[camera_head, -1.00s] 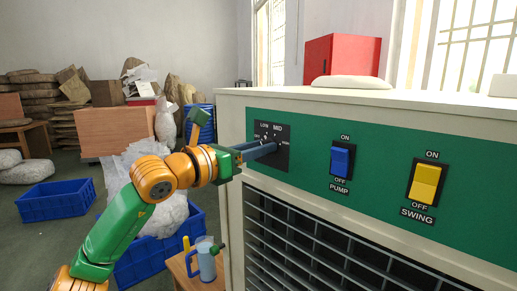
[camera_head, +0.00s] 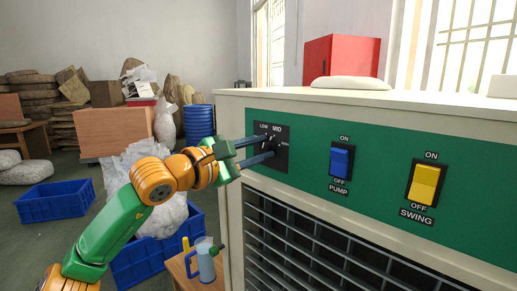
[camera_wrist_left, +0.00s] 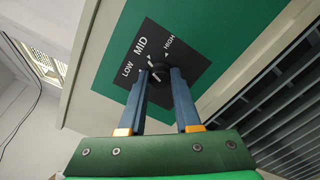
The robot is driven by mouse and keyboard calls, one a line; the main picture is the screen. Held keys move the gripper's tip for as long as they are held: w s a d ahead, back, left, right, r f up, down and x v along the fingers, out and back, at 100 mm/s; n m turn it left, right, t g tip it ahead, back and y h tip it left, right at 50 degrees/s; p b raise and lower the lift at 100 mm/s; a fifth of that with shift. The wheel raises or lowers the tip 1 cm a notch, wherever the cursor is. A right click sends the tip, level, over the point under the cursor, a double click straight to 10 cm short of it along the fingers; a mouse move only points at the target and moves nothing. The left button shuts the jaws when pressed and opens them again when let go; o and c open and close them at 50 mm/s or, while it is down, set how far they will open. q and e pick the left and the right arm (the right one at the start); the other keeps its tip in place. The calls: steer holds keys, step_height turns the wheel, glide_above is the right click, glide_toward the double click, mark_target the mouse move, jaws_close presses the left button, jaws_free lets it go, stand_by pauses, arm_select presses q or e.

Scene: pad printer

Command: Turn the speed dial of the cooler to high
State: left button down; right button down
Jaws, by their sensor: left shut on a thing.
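The cooler (camera_head: 232,118) has a green front panel with a black speed plate (camera_head: 284,130) at its left end. The plate reads LOW, MID and HIGH in the left wrist view. The dark round speed dial (camera_wrist_left: 158,68) sits on the plate below the MID label. My left gripper (camera_head: 271,147) reaches in from the left. Its two blue fingers are shut on the dial, one on each side, as the left wrist view also shows. My right gripper is not in view.
A blue pump switch (camera_head: 341,161) and a yellow swing switch (camera_head: 425,185) are to the right on the panel. A dark grille (camera_head: 320,245) lies below.

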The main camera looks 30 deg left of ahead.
arm_select(q)
steer(key=m, duration=0.5)
steer(key=shift+m, duration=0.3)
steer(key=m, duration=0.5)
steer(key=shift+f+p, duration=0.1)
steer(key=shift+p, duration=0.3)
steer(key=shift+m, duration=0.4)
steer(key=c, duration=0.6)
jaws_free()
steer(key=s+a+b, duration=0.1)
steer(key=s+b, duration=0.4)
steer(key=s, duration=0.2)
steer(key=shift+a+b, duration=0.15)
steer(key=shift+b, duration=0.15)
